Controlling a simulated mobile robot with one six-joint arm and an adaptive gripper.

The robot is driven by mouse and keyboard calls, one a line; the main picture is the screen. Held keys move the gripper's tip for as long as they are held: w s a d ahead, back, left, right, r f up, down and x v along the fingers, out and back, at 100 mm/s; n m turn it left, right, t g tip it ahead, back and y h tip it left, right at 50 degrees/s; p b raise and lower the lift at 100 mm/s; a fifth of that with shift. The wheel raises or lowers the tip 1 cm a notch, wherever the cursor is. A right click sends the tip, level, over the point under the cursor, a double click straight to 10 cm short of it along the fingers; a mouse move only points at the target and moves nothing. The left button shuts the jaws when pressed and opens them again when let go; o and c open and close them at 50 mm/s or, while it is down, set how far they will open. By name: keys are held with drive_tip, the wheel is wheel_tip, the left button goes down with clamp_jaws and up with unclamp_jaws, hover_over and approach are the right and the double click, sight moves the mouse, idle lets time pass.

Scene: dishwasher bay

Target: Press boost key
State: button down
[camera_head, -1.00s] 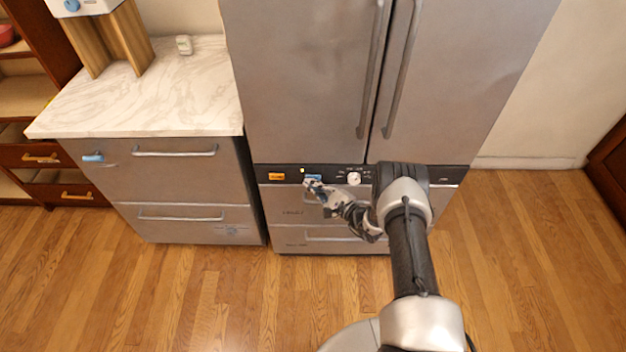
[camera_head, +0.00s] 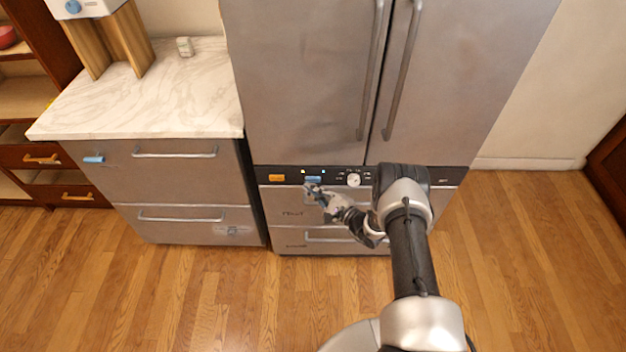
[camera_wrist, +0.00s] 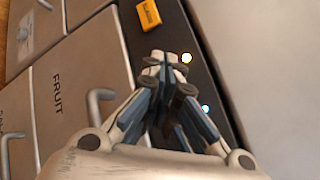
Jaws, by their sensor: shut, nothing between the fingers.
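The black control panel (camera_head: 270,169) runs across the steel appliance below its tall doors. It carries an orange key (camera_head: 277,178), a blue key (camera_head: 313,179) and a round white dial (camera_head: 353,179). I cannot read which key is labelled boost. My gripper (camera_head: 311,188) is shut and empty, its tips just below the blue key; I cannot tell whether they touch it. One whitish light (camera_head: 303,171) and one cyan light (camera_head: 323,171) glow above the keys. In the wrist view the shut fingertips (camera_wrist: 160,65) hide the blue key; the orange key (camera_wrist: 149,15) is clear of them.
Drawers with bar handles lie below the panel; one reads FRUIT (camera_wrist: 57,93). Long door handles (camera_head: 402,70) hang above. A marble-topped counter (camera_head: 190,95) stands to the left. The wooden floor (camera_head: 200,300) in front is clear.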

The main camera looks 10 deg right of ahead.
drive_tip(key=shift+s+a+p, duration=0.25)
drive_tip(key=shift+s+p, duration=0.4)
drive_tip(key=shift+s, duration=0.6)
drive_tip(key=shift+s+a+p, duration=0.25)
drive_tip(key=shift+s+p, duration=0.4)
drive_tip(key=shift+s, duration=0.55)
